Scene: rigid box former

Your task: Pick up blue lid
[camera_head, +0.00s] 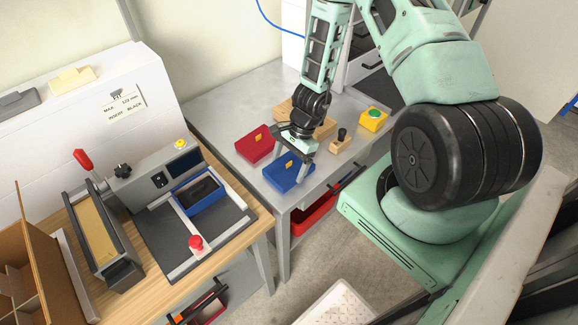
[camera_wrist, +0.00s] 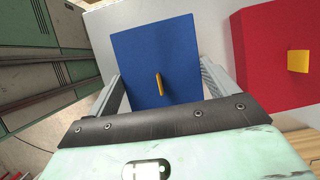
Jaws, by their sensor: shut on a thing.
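The blue lid (camera_head: 287,172) lies at the front edge of the grey metal table, with a small yellow tab on top. In the wrist view the blue lid (camera_wrist: 152,52) sits between the two fingers of my gripper (camera_wrist: 160,88), one finger along each side. My gripper (camera_head: 294,160) reaches down over the lid in the head view and is shut on it. I cannot tell whether the lid is clear of the table top.
A red lid (camera_head: 254,145) with a yellow tab lies beside the blue one. A wooden block with a black knob (camera_head: 340,141) and a yellow box with a green button (camera_head: 373,119) stand to the right. A blue box (camera_head: 198,193) sits in the former on the wooden bench.

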